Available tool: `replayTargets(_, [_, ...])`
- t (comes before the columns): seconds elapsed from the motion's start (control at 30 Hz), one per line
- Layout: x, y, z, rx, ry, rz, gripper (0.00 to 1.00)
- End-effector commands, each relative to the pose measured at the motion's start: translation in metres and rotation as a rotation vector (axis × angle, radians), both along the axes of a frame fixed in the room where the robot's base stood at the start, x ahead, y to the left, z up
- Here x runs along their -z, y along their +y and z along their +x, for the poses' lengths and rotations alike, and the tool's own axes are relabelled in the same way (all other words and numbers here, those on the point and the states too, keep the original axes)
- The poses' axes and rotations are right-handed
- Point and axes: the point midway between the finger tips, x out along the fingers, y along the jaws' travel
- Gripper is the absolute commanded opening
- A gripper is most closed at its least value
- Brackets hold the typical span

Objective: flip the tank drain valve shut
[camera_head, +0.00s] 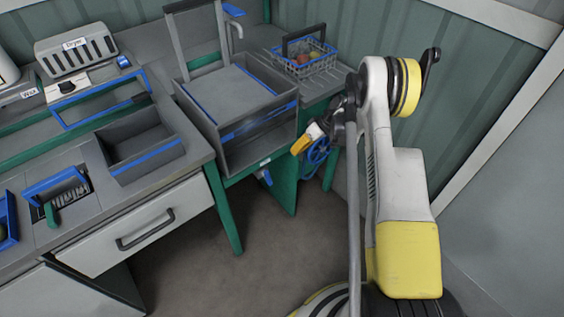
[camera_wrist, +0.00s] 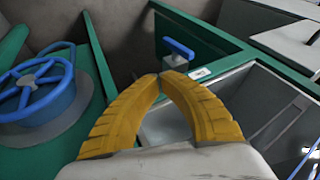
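The tank (camera_head: 222,148) is a grey open basin on a green frame. Its drain valve, with a short blue lever (camera_head: 264,177), sits low on the front side below a small white label. In the wrist view the blue lever (camera_wrist: 179,48) lies slantwise above a pale valve body, beside the label (camera_wrist: 200,73). My gripper (camera_head: 297,149) is in the air to the right of the tank, apart from the valve. Its yellow fingertips (camera_wrist: 165,76) meet or nearly meet, with nothing seen between them. The lever appears beyond the fingertips.
A blue handwheel (camera_head: 317,156) is close to my gripper; it also shows in the wrist view (camera_wrist: 38,88). A wire basket (camera_head: 304,62) stands on the counter behind. A grey bin (camera_head: 141,150) and a drawer (camera_head: 140,225) are to the left. The floor (camera_head: 270,240) in front is clear.

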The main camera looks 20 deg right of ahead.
Motion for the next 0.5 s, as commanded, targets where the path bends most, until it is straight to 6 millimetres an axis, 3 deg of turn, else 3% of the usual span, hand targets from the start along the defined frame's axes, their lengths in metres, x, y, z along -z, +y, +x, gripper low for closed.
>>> replayTargets(0.5, [0.085, 0.055, 0.019, -0.002, 0.000, 0.000, 0.00])
